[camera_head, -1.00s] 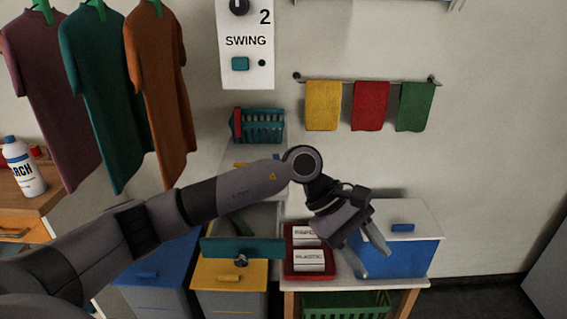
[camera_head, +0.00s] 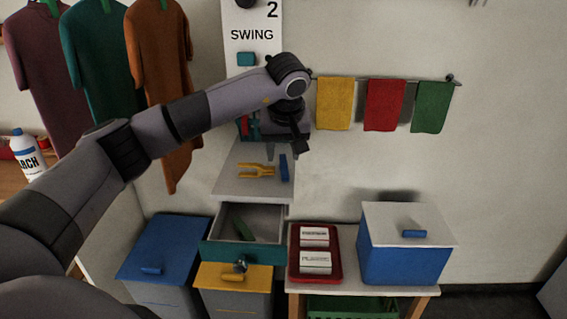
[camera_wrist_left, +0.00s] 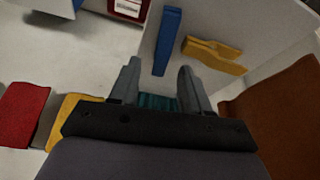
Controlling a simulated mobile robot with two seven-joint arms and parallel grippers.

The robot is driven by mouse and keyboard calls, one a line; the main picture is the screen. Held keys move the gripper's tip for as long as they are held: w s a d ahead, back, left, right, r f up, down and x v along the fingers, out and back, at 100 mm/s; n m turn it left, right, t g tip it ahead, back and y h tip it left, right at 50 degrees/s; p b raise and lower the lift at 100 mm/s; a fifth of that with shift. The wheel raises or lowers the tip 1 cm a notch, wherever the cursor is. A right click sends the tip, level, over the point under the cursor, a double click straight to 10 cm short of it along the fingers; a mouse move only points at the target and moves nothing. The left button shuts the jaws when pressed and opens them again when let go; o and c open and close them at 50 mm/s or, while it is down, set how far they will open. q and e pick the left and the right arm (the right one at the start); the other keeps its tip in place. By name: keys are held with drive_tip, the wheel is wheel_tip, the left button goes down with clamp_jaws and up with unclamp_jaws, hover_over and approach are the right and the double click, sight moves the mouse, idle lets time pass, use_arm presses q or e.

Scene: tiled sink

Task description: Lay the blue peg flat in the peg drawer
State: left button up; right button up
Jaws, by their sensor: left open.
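The blue peg (camera_head: 284,167) lies on the pale cabinet top, right of a yellow peg (camera_head: 256,170). Both also show in the left wrist view, the blue peg (camera_wrist_left: 168,40) just beyond the fingertips and the yellow peg (camera_wrist_left: 212,54) to its right. My right gripper is out of view.
A red tray (camera_head: 316,277) with white packets and a blue box (camera_head: 407,255) with a pale lid stand to the right. Blue (camera_head: 165,250) and yellow-lidded (camera_head: 232,275) bins stand below left. Shirts hang left.

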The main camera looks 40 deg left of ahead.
use_arm(q)
drive_tip(key=shift+x, duration=1.3)
clamp_jaws()
drive_tip(key=shift+r, duration=0.45)
drive_tip(key=b+v, duration=0.1)
drive_tip(key=v, duration=0.1)
drive_tip(key=shift+d+r, duration=0.15)
drive_tip(key=shift+r, duration=0.2)
drive_tip(key=s+d+b, duration=0.2)
drive_tip(key=s+d, duration=0.9)
drive_tip(key=s, duration=0.2)
drive_tip(key=shift+s, duration=0.15)
